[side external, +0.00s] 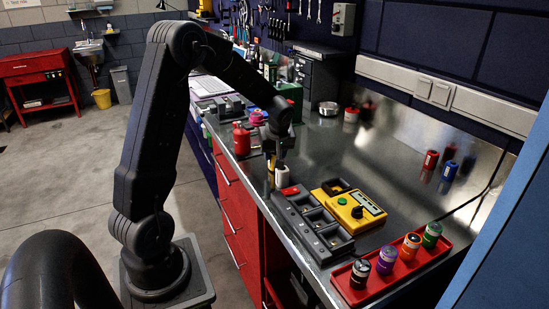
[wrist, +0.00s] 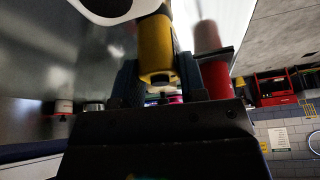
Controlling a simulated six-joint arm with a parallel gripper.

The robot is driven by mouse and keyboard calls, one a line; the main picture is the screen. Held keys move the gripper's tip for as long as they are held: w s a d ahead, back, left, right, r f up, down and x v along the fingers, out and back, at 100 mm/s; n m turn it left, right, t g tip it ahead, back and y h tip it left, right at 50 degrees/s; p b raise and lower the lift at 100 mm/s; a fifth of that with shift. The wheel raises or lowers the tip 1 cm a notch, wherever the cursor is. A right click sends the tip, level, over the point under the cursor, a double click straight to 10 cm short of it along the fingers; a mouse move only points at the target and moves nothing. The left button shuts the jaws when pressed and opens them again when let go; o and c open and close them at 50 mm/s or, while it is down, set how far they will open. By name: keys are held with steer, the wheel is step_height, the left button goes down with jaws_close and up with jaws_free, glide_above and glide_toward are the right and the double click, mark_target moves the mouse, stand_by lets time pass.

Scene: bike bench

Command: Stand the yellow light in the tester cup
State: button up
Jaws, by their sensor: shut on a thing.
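My gripper (side external: 274,156) is shut on the yellow light (wrist: 157,48), a yellow cylinder between the two fingers in the wrist view. In the side view the gripper is above the bench's near edge, left of the dark charger rack, and hides most of the light. A white round part with a dark centre (wrist: 110,8) shows beside the light's far end; I cannot tell whether it belongs to it. The yellow tester (side external: 348,205) sits on the bench to the right of the rack, apart from my gripper. A dark opening (side external: 338,187) at its back left may be the cup.
The dark rack (side external: 312,224) has several bays and a red piece (side external: 290,190) at its far end. A red tray (side external: 405,271) holds several coloured lights. A red canister (side external: 241,141) stands left of my gripper.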

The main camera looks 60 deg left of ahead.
step_height(320, 180, up, 8)
steer(key=shift+f, duration=0.15)
steer(key=shift+w+d+r, duration=0.5)
steer(key=shift+d+r, duration=0.05)
steer(key=shift+r, duration=0.15)
steer(key=w+d+f, duration=0.1)
steer(key=w+d, duration=0.4)
steer(key=d, duration=0.4)
steer(key=w+d+f, duration=0.1)
steer(key=w+d, duration=0.3)
steer(key=d, duration=0.4)
steer(key=shift+f, duration=2.8)
steer(key=shift+f, duration=0.55)
steer(key=o, duration=0.7)
steer(key=w+v, duration=0.1)
steer(key=v, duration=1)
steer(key=shift+s, duration=0.45)
